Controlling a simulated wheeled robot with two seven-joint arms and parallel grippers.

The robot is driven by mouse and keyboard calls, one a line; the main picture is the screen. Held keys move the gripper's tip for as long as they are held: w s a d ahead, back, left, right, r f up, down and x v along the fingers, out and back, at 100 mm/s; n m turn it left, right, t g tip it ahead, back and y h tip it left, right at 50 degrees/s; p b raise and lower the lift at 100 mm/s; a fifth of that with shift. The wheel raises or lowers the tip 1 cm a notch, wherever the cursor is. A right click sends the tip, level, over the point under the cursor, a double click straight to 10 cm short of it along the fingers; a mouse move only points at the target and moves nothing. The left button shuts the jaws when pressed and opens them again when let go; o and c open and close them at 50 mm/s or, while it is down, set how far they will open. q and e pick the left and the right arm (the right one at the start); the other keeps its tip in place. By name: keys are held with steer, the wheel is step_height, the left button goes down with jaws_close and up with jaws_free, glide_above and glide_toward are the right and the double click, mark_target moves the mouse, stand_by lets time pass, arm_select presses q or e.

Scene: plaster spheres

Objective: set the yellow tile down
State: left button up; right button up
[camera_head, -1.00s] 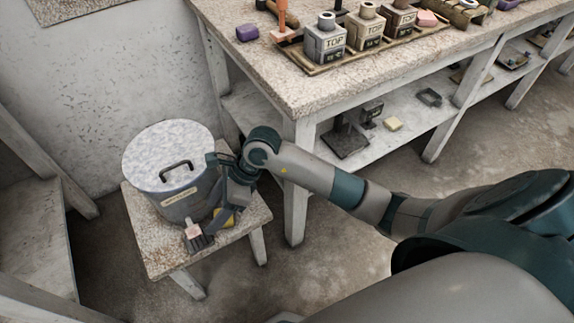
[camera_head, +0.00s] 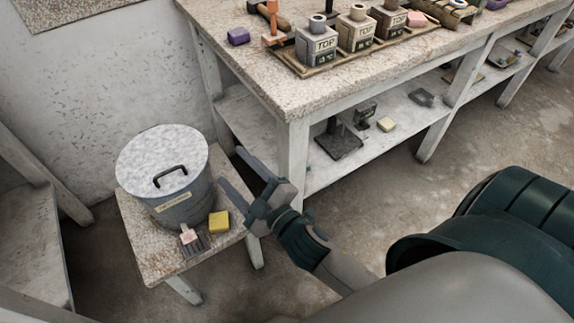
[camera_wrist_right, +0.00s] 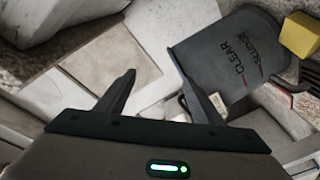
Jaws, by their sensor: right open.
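The yellow tile (camera_head: 219,222) lies on the small stool (camera_head: 149,250), to the right of the lidded bucket (camera_head: 186,203) and next to a brush (camera_head: 191,238). It also shows at the upper right edge of the right wrist view (camera_wrist_right: 300,35). My right gripper (camera_head: 231,167) is open and empty, apart from the tile, above and to the right of the stool. Its two fingers (camera_wrist_right: 160,95) stand spread in the wrist view with nothing between them. My left gripper is not in view.
A workbench (camera_head: 262,80) with several square pots labelled TOP stands behind and to the right of my right gripper. Its lower shelf (camera_head: 310,177) holds small items. The bucket takes up the back of the stool. Open floor lies in front of the bench.

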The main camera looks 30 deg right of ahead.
steer(key=s+d+f+m+g+h, duration=0.25)
steer(key=s+f+m+g, duration=0.6)
steer(key=f, duration=0.65)
steer(key=s+a+f+g+y, duration=0.2)
steer(key=s+f, duration=0.3)
steer(key=s, duration=0.7)
steer(key=shift+s+a+f+g, duration=0.15)
steer(key=shift+s+f+g, duration=0.25)
steer(key=shift+g, duration=0.45)
steer(key=shift+w, duration=0.1)
steer(key=shift+c, duration=1.1)
